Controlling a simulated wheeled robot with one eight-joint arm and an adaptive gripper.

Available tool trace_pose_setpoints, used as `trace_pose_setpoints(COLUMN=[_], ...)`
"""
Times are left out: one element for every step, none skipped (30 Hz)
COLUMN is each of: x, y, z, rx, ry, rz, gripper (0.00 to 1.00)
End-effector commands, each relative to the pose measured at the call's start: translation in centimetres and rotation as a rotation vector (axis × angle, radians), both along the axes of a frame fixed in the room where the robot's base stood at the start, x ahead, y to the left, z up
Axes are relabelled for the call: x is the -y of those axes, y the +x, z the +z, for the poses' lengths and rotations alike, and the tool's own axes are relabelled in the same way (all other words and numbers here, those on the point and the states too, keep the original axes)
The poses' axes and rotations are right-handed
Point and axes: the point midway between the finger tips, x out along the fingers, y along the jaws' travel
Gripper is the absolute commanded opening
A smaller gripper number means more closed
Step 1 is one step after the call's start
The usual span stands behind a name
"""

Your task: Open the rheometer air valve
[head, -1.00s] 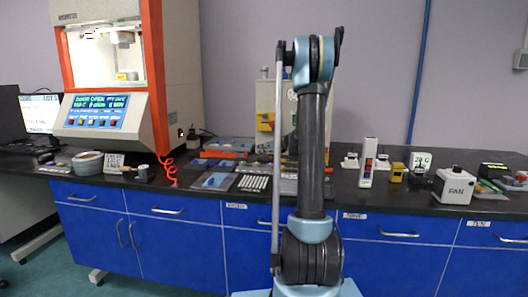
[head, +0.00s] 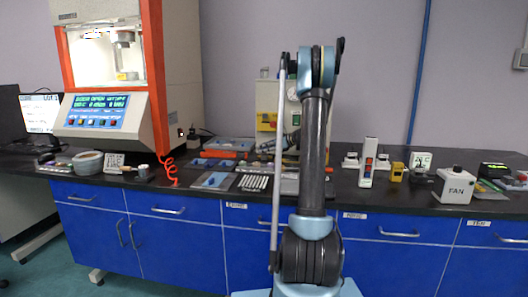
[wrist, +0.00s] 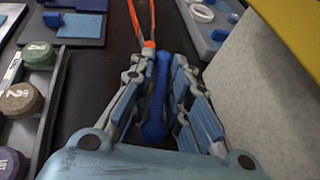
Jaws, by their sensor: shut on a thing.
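The rheometer (head: 110,105) stands at the left in the head view, with a lit chamber and a lit blue screen. In the wrist view, a long blue handle (wrist: 155,110) lies between the two fingers of my gripper (wrist: 157,72), which is shut on it. Whether this handle is the air valve's lever I cannot tell.
The cabinet's pale side and yellow panel (wrist: 292,25) stand close at the right in the wrist view. A rack of labelled round pieces (wrist: 40,100) lies at the left.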

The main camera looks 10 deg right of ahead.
Motion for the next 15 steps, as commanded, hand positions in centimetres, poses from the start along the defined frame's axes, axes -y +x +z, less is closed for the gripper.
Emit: trace_pose_setpoints(x=[-0.02,-0.03,-0.04,-0.05,-0.06,-0.07,-0.06,-0.07,-0.07,-0.07,-0.07,-0.07,-0.07,-0.07,-0.06], y=[0.05,0.03,0.0,-0.01,-0.02,-0.03,-0.03,-0.03,-0.04,-0.04,-0.04,-0.04,-0.05,-0.05,-0.05], z=[0.0,0.0,0.01,0.01,0.02,0.02,0.01,0.02,0.02,0.02,0.02,0.01,0.01,0.01,0.01], rx=[0.001,0.001,0.001,0.001,0.001,0.001,0.001,0.001,0.001,0.001,0.001,0.001,0.001,0.001,0.001], ry=[0.001,0.001,0.0,0.001,0.001,0.001,0.001,0.001,0.001,0.001,0.001,0.001,0.001,0.0,0.001], rz=[0.01,0.014,0.019,0.02,0.021,0.021,0.02,0.02,0.02,0.02,0.02,0.02,0.02,0.019,0.018], gripper=[0.0,0.0,0.0,0.0,0.0,0.0,0.0,0.0,0.0,0.0,0.0,0.23,0.3,0.3,0.3])
